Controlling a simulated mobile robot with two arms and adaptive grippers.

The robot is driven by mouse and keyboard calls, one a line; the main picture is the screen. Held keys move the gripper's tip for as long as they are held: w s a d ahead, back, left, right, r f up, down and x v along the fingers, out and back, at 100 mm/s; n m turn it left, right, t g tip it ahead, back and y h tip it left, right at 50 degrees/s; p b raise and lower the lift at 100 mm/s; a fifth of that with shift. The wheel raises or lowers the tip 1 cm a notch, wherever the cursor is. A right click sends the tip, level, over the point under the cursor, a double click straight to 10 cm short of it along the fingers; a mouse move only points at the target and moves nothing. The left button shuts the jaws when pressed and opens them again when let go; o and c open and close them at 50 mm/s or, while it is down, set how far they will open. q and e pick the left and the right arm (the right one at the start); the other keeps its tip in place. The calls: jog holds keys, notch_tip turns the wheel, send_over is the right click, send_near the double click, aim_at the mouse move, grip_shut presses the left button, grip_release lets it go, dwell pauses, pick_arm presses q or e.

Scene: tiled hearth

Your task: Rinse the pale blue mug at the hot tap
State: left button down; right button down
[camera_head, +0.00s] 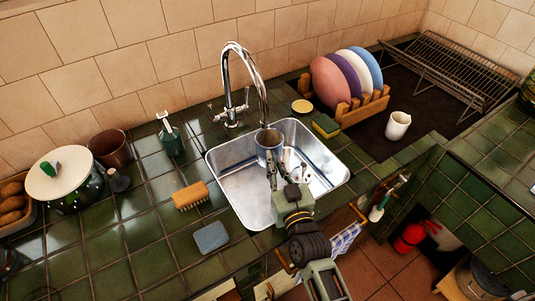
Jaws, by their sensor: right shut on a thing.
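The pale blue mug (269,142) is over the sink (236,192), right below the spout end of the chrome tap (239,85). It looks upright, with its opening toward the spout. My right gripper (279,170) reaches in from the bottom of the head view and is shut on the mug's near side. The fingers hide part of the mug's lower side, and its handle is not clear. I cannot make out a stream of water. My left gripper is not in view.
A scrubbing brush (190,196) and a grey-blue cloth or sponge (211,237) lie left of the sink. A soap dispenser (172,138) stands behind. A sponge (326,126), a plate rack (352,113) and a white jug (397,126) are to the right.

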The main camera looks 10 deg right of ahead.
jog(key=shift+d+r, duration=0.1)
jog(key=s+d+p, duration=0.2)
jog(key=s+d, duration=0.2)
jog(key=s, duration=0.2)
jog(key=shift+s+p, duration=0.35)
jog(key=shift+s, duration=0.05)
dwell(0.4)
jog(key=shift+r, duration=0.1)
dwell(1.1)
jog(key=s+d+r+p, duration=0.2)
jog(key=s+r+p, duration=0.1)
jog(key=s+p, duration=0.1)
jog(key=shift+s+d+r+p, duration=0.2)
jog(key=shift+r+p, duration=0.2)
jog(key=shift+p, duration=0.3)
